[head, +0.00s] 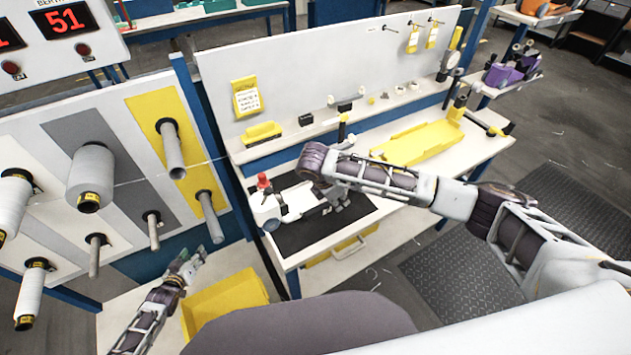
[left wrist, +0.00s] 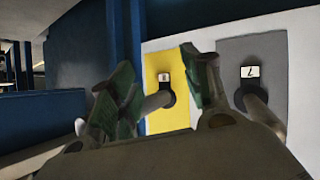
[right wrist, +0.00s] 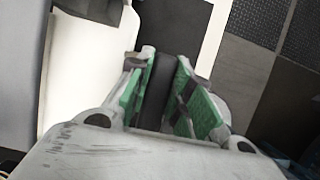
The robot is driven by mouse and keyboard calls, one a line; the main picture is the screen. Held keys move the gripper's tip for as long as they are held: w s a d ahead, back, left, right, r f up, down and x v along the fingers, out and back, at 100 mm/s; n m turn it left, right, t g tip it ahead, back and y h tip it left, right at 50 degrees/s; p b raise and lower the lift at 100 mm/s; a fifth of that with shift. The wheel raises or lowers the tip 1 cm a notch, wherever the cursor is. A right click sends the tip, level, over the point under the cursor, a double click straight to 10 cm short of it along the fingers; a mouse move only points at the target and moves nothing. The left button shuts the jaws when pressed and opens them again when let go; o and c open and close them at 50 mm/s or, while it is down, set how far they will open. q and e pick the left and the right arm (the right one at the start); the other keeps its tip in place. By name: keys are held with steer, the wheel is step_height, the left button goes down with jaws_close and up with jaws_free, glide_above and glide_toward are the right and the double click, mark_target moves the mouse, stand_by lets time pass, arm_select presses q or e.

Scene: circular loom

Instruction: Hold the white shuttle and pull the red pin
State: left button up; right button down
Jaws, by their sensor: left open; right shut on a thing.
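The white shuttle (head: 268,212) lies on a black mat (head: 320,228) at the near end of the workbench. The red pin (head: 263,182) stands up from its top at the left end. My right gripper (head: 337,200) is at the shuttle's right end, shut on a dark bar (right wrist: 160,85) that appears to be part of the shuttle. The exact join is not clear. My left gripper (head: 192,268) is open and empty, below and left of the shuttle, apart from it. In the left wrist view its fingers (left wrist: 160,100) face the spool panel, with neither shuttle nor pin visible.
A yellow bin (head: 225,303) sits right beside my left gripper. The spool panel (head: 110,130) with pegs and thread cones stands at the left. A yellow tray (head: 420,143) lies farther back on the bench. A blue post (head: 200,115) rises between panel and bench.

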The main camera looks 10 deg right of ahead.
arm_select(q)
steer(key=w+d+r+t+h, duration=0.1)
steer(key=w+r, duration=0.1)
steer(key=r, duration=0.3)
steer(key=w+d+r+t, duration=0.1)
steer(key=w+r, duration=0.2)
steer(key=r, duration=0.1)
steer(key=m+h, duration=0.8)
glide_toward(259, 178)
steer(key=shift+s, duration=0.4)
steer(key=shift+w, duration=0.15)
steer(key=shift+x, duration=5.9)
steer(key=shift+w+a, duration=0.1)
steer(key=shift+c, duration=0.2)
jaws_close()
